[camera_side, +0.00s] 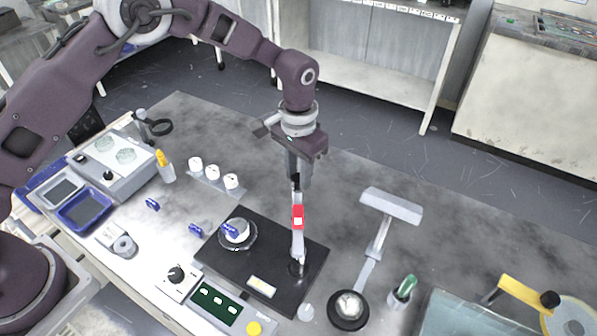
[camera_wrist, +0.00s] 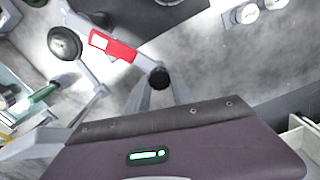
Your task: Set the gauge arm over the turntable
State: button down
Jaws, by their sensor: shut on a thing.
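The gauge arm is a pale bar with a red and white block (camera_side: 298,217). In the side view it reaches from a post (camera_side: 297,267) at the right of a black base (camera_side: 262,213) away toward the back. My gripper (camera_side: 296,183) points down at its far end. In the wrist view the red block (camera_wrist: 113,46) lies beyond the fingers, and my gripper (camera_wrist: 158,82) is shut on the black knob at the arm's end. The turntable (camera_side: 237,233), a round plate with a pale disc and a blue piece, is left of the arm, which is not over it.
A lamp-like stand (camera_side: 392,205) and a cup with a green item (camera_side: 403,289) stand to the right. Several white cylinders (camera_side: 213,173) stand behind the base at left. A control box (camera_side: 218,305) sits in front. The bench behind the arm is clear.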

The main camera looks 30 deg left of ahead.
jog(key=shift+s+a+r+n, duration=0.1)
jog(key=shift+s+a+n, duration=0.25)
jog(key=shift+a+n, duration=0.25)
jog(key=s+a+n, duration=0.6)
jog(key=s+n, duration=0.4)
jog(key=s, duration=0.2)
jog(key=shift+n, duration=0.4)
jog(key=shift+s+a, duration=0.1)
jog(key=shift+s, duration=0.05)
jog(key=c, duration=1.1)
grip_release()
